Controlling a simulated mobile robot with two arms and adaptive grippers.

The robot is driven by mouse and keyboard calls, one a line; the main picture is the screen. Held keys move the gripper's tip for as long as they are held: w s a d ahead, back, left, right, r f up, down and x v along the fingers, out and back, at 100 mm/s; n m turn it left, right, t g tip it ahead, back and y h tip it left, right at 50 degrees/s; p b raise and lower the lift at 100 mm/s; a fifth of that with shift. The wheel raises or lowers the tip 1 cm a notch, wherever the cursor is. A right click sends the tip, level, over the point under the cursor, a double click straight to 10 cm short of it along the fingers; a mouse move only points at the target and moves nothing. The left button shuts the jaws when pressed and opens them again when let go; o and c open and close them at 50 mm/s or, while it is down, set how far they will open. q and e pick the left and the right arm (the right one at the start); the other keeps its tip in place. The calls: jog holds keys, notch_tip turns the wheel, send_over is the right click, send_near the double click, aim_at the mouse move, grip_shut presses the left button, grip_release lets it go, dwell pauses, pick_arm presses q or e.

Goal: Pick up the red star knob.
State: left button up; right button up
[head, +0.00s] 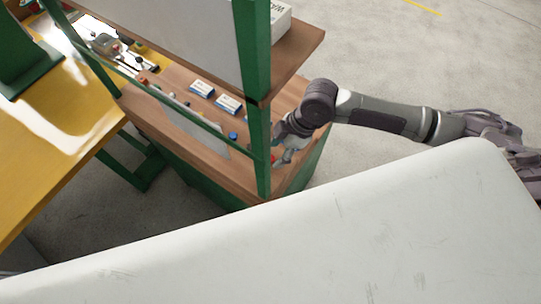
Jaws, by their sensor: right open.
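My right arm comes in from the right, and its gripper (284,157) is low over the right end of the wooden bench top (185,82), beside the green front post. The gripper is open, but its fingers are small and partly hidden by the post. A tiny red spot (274,158) shows by the fingertips, next to the post. It may be the red star knob, but its shape is too small to tell. I cannot tell whether the fingers touch it. My left gripper is not in view.
A green post (257,120) and a pale panel (195,128) stand at the bench front. Blue-and-white boxes (229,104) and small parts lie on the bench top. An upper shelf (298,48) holds a white box (272,20). A yellow table (60,140) stands left.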

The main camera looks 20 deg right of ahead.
jog(key=shift+p+x, duration=0.3)
jog(key=shift+x, duration=0.95)
jog(key=shift+w+a+f, duration=0.2)
jog(key=shift+a+f, duration=0.1)
jog(key=shift+f, duration=0.05)
jog(key=c, duration=0.9)
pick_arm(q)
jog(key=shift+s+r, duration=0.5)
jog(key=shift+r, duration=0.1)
pick_arm(e)
jog(key=shift+r, duration=0.15)
